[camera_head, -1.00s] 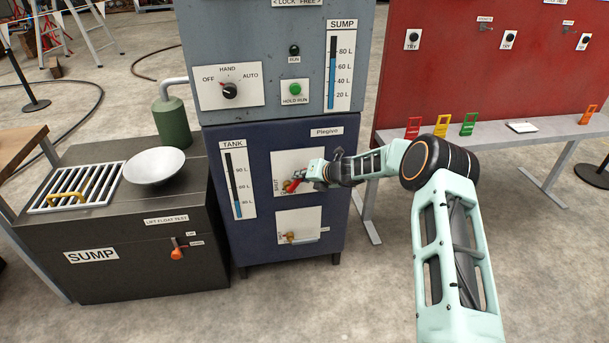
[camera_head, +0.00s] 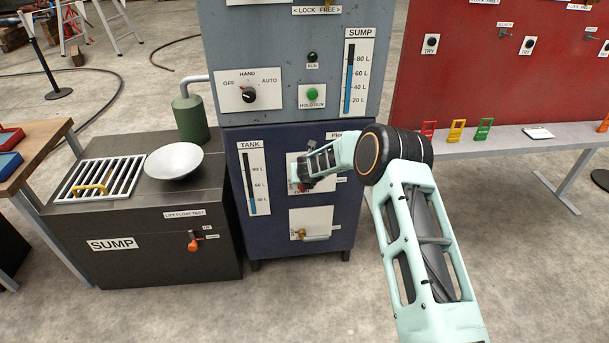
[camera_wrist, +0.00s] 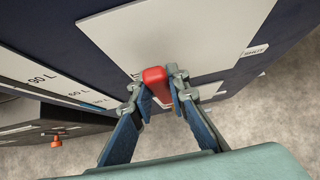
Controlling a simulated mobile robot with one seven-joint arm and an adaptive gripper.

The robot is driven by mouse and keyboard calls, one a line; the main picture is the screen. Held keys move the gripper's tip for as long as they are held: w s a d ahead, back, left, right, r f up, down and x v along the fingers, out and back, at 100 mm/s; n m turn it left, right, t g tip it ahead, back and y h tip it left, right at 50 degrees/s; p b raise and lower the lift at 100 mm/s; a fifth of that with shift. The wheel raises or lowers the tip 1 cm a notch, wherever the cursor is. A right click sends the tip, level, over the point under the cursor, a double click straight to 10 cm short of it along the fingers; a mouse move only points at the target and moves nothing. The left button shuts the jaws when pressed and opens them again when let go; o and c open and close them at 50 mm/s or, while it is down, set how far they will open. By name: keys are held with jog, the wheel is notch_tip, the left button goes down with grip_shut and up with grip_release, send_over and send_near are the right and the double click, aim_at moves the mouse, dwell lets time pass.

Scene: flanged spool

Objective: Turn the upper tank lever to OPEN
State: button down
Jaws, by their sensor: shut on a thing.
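The upper tank lever (camera_wrist: 154,78) is a red handle on a white plate (camera_wrist: 170,38) on the dark blue tank cabinet. In the wrist view my gripper (camera_wrist: 161,97) has its fingers on both sides of the red handle, closed on it. A SHUT label (camera_wrist: 256,50) shows at the plate's right edge in that view. In the head view my gripper (camera_head: 302,183) is at the lower left of the upper plate, and the gripper and wrist hide most of the lever. The lever's pivot cannot be made out.
A lower plate with a brass-coloured lever (camera_head: 314,236) sits just below. The tank gauge (camera_head: 255,183) is to the left. The black sump box (camera_head: 150,250) stands left of the cabinet, and a grey bench (camera_head: 480,142) stands right. The floor in front is clear.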

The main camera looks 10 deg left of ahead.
jog(key=shift+s, duration=0.1)
dwell(0.3)
jog(key=c, duration=1.8)
grip_release()
jog(key=shift+a, duration=0.1)
jog(key=shift+c, duration=0.2)
jog(key=v, duration=1.2)
